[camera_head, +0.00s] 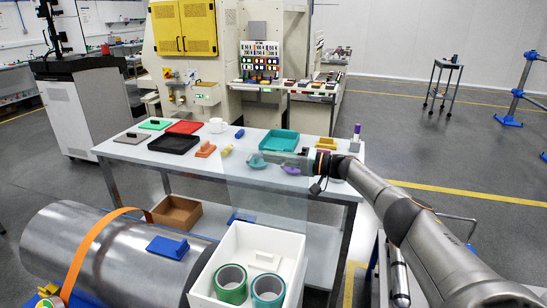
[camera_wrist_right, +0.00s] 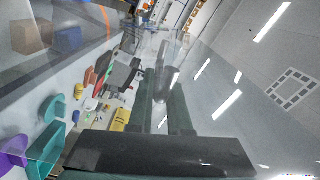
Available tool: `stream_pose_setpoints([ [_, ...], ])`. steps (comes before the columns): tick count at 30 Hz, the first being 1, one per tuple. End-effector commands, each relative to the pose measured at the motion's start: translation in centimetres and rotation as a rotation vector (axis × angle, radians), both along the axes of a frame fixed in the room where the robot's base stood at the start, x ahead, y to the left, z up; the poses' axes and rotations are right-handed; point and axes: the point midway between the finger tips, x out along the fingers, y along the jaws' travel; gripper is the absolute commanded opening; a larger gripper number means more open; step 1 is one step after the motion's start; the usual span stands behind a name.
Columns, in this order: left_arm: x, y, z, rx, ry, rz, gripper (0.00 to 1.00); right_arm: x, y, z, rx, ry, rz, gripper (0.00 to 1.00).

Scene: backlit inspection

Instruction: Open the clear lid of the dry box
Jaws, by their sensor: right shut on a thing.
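The dry box (camera_head: 300,246) is a white open-topped box at the bottom of the head view. A green tape roll (camera_head: 230,284) and a teal tape roll (camera_head: 268,288) stand in it. Its clear lid (camera_head: 268,200) is a faint see-through sheet rising steeply above the box's back edge, so the box is open. My right gripper (camera_head: 284,163) is at the lid's upper edge, shut on it. In the right wrist view the dark fingers (camera_wrist_right: 160,95) reach forward with the see-through sheet around them; the exact contact is hard to see. My left gripper is not in view.
Behind the lid stands a grey table (camera_head: 190,165) with a teal tray (camera_head: 279,140), a black tray (camera_head: 174,143), a red tray (camera_head: 184,127) and a white mug (camera_head: 216,125). A large metal cylinder (camera_head: 95,250) with an orange strap lies left of the box.

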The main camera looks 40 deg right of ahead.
Motion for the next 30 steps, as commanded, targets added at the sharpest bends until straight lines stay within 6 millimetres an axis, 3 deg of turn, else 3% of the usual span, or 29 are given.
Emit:
stream_pose_setpoints([
  [11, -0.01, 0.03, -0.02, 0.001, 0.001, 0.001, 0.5, 0.02, 0.04, -0.15, 0.001, 0.003, -0.001, 0.0],
  [12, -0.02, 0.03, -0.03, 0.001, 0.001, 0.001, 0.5, 0.02, 0.04, -0.15, 0.001, 0.004, 0.0, 0.2],
  [19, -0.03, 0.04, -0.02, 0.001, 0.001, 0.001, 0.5, 0.01, 0.04, -0.12, 0.001, 0.002, 0.001, 0.45],
  [30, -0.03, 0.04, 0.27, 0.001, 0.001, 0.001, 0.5, -0.61, -0.49, -0.08, 0.001, 0.004, 0.0, 0.45],
])
